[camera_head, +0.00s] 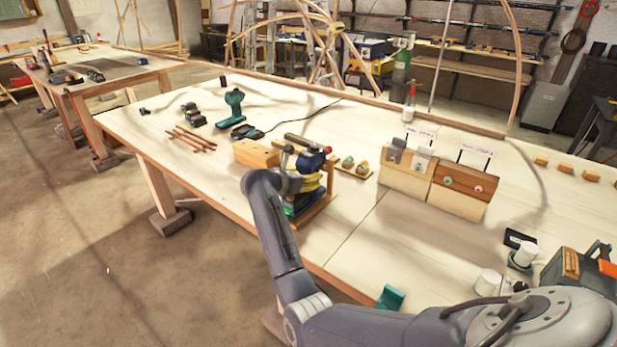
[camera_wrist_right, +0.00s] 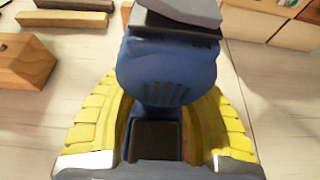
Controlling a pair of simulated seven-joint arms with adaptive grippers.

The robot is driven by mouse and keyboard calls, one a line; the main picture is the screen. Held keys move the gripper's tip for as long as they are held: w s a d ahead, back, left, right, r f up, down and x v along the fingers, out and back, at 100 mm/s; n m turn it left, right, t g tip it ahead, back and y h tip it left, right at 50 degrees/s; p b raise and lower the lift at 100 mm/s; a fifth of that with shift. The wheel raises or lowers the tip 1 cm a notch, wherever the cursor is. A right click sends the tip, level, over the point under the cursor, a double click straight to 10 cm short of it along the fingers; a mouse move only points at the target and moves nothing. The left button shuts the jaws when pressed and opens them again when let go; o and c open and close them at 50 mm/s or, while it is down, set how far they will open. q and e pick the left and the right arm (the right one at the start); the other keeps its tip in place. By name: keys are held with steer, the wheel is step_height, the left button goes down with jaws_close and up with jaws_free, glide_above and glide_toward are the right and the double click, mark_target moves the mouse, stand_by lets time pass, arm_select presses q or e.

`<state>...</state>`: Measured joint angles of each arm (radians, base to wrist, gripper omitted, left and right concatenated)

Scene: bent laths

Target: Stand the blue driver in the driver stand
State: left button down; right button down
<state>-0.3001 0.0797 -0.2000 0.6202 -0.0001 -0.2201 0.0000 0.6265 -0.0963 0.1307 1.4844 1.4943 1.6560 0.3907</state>
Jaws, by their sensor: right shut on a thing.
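The blue driver (camera_head: 310,161) is upright near the middle of the bench, partly hidden by my right wrist. My right gripper (camera_head: 300,184) is shut on it. In the right wrist view, the yellow fingers of the gripper (camera_wrist_right: 157,140) lie on both sides of the blue driver's body (camera_wrist_right: 165,75). A wooden frame (camera_head: 321,212), which looks like the driver stand, is right at the driver, mostly covered by it and my arm. I cannot tell whether the driver rests in it or is just above it. My left gripper is out of view.
A wooden block (camera_head: 257,153) is just left of the driver. A teal drill (camera_head: 233,106) and thin brown sticks (camera_head: 190,138) lie farther left. Wooden boxes (camera_head: 461,191) with signs stand to the right. A teal piece (camera_head: 390,297) is at the front edge.

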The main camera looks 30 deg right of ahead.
steer(key=shift+f, duration=0.75)
stand_by(1.2)
